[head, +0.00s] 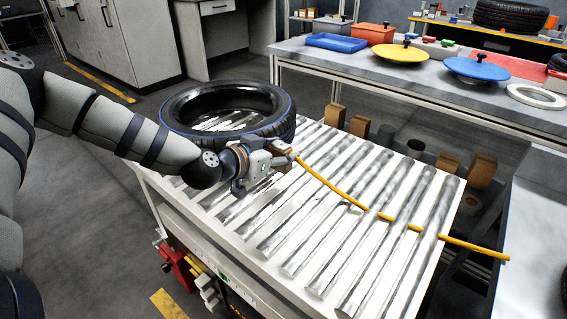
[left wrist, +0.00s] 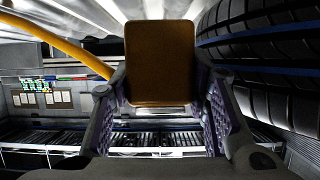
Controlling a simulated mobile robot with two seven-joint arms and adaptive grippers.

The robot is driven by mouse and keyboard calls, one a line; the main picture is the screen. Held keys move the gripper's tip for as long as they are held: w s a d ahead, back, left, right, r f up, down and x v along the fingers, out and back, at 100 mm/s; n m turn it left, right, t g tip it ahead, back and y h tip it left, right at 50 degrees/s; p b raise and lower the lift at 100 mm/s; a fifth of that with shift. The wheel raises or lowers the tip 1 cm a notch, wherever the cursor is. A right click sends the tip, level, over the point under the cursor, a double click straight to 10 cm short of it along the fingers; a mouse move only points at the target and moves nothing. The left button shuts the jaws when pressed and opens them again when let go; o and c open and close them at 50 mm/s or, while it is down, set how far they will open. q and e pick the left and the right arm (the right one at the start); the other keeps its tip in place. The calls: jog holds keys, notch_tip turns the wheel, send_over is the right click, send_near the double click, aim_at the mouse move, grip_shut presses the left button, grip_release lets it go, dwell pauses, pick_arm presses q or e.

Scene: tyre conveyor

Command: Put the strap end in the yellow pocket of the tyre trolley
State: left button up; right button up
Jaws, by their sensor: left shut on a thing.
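My left gripper (head: 284,157) is over the rollers beside the tyre, shut on the strap end. In the left wrist view the strap end (left wrist: 160,62) is a flat brown tab between the two fingers (left wrist: 163,108). The yellow strap (head: 345,196) runs from the gripper across the rollers and past their right edge, its far tip hanging free. The strap also shows at upper left in the left wrist view (left wrist: 60,42). I cannot pick out the yellow pocket for sure; small yellow parts (head: 192,262) show low at the trolley's front. My right gripper is out of view.
A black tyre (head: 275,127) with a blue line lies on the roller conveyor (head: 350,243), close behind my left gripper. Brown blocks (head: 359,126) stand along the conveyor's far side. A bench (head: 310,52) with coloured lids and trays is behind. Floor at left is clear.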

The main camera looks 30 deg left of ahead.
pick_arm(q)
notch_tip(320, 180, down, 4)
jog(key=shift+s+r+b, duration=0.15)
jog(key=shift+r+b, duration=0.05)
jog(key=shift+b, duration=0.15)
jog(key=shift+r, duration=0.3)
jog(key=shift+c, duration=0.6)
jog(key=shift+f, duration=0.1)
jog(key=o, duration=0.9)
jog(key=shift+f, duration=0.15)
jog(key=o, duration=0.4)
jog(key=shift+r, duration=0.2)
